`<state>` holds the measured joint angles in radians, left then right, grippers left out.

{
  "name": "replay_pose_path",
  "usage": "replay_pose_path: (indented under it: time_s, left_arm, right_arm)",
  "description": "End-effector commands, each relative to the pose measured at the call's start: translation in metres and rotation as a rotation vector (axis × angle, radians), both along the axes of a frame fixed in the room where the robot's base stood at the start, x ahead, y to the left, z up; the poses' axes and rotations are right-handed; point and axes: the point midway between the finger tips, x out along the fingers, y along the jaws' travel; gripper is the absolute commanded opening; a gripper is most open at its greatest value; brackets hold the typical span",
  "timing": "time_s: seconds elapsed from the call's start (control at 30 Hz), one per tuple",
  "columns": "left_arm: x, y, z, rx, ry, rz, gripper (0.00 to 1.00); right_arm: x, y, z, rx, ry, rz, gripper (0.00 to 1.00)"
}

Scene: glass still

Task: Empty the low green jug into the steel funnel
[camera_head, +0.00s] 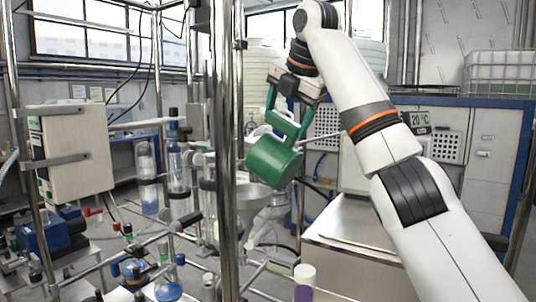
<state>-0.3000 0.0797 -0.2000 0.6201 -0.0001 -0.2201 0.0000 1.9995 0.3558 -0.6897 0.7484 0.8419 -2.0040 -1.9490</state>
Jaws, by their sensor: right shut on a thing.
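The low green jug (273,161) hangs in the middle of the camera_head view, tilted. My right gripper (287,112) is shut on its handle from above. A grey cone that looks like the steel funnel (251,203) is just below and left of the jug, partly hidden by a vertical steel post. The jug is apart from the floor and benches. I cannot see inside the jug or tell whether anything is flowing from it. My left gripper is not in view.
A thick steel post (227,120) stands just left of the jug. Glass vessels (178,172) and pipes crowd the left. A steel-topped bench (350,222) is at right below my arm. A white-capped container with purple contents (304,285) stands at the bottom.

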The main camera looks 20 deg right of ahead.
Motion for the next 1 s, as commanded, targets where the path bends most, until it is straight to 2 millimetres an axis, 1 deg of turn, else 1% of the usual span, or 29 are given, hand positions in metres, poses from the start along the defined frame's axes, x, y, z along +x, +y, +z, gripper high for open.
replay_pose_path:
  time_s: [0.03,0.4,0.8,1.0]
  left_arm:
    - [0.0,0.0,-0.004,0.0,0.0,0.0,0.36]
    - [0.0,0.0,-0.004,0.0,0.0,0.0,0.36]
    - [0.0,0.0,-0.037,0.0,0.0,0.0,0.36]
    - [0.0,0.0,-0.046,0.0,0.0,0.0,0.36]
  right_arm:
    - [-0.001,-0.001,-0.001,0.005,-0.009,0.0,0.36]
    - [-0.002,-0.001,0.001,0.009,-0.015,0.001,0.36]
    - [-0.014,-0.01,-0.006,0.077,-0.108,0.001,0.36]
    - [-0.019,-0.013,-0.006,0.105,-0.148,0.002,0.36]
